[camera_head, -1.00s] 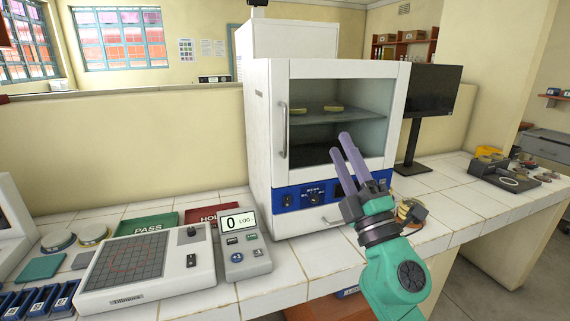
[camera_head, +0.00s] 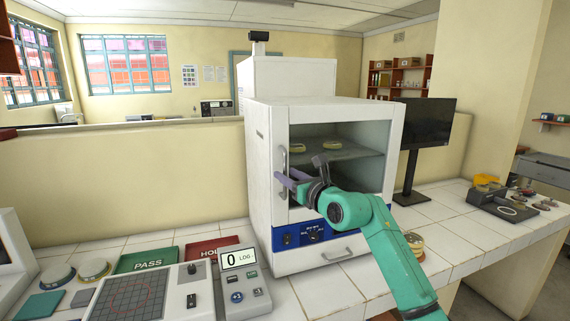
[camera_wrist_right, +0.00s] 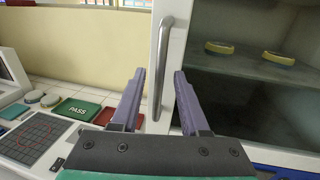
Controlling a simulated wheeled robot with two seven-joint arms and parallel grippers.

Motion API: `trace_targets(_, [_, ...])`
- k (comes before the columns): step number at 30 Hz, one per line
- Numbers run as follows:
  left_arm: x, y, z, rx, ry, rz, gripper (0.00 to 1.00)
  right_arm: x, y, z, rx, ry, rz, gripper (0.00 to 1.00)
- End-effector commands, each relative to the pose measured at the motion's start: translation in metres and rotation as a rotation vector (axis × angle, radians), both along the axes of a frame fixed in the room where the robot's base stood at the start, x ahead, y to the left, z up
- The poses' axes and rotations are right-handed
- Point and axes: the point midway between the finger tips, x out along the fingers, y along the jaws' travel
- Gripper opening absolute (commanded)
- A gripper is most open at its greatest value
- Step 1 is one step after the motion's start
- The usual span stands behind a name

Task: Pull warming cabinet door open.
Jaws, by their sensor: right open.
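The white warming cabinet (camera_head: 262,215) stands on the tiled bench, its glass-fronted door (camera_head: 345,127) shut. Its upright metal handle (camera_head: 282,160) is at the door's left edge, and the handle also shows in the right wrist view (camera_wrist_right: 161,60). My right gripper (camera_head: 284,184) is open at the lower part of the handle. In the right wrist view its two purple fingers (camera_wrist_right: 158,78) point forward, with the handle between them in the picture; I cannot tell whether they touch it. Two round dishes (camera_wrist_right: 250,52) sit on the shelf inside. My left gripper is not in view.
A counter device (camera_head: 242,275) and a gridded panel (camera_head: 135,295) lie on the bench at front left, near the green PASS mat (camera_head: 148,259) and red HOLD mat (camera_head: 210,247). A monitor (camera_head: 425,130) stands right of the cabinet. Stacked dishes (camera_head: 414,243) sit beside my right arm.

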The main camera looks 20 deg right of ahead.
Motion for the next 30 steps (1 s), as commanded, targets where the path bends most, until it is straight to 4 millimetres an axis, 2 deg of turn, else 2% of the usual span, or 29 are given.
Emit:
trace_targets(4, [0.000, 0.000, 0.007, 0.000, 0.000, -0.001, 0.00, 0.017, 0.005, 0.001, 0.001, 0.000, 0.000, 0.45])
trace_targets(12, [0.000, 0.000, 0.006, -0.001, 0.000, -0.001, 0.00, 0.020, 0.005, -0.001, 0.000, -0.001, -0.001, 0.45])
trace_targets(13, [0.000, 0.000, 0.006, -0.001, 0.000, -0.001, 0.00, 0.020, 0.005, -0.001, 0.000, -0.001, -0.001, 0.37])
trace_targets(15, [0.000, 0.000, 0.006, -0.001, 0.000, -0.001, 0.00, 0.020, 0.005, -0.001, 0.000, -0.001, -0.001, 0.10])
trace_targets(16, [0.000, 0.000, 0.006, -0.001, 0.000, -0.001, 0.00, 0.020, 0.005, -0.001, 0.000, -0.001, -0.001, 0.00])
trace_targets(30, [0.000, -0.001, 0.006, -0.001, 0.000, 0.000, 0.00, 0.020, 0.005, -0.001, 0.001, 0.000, 0.000, 0.00])
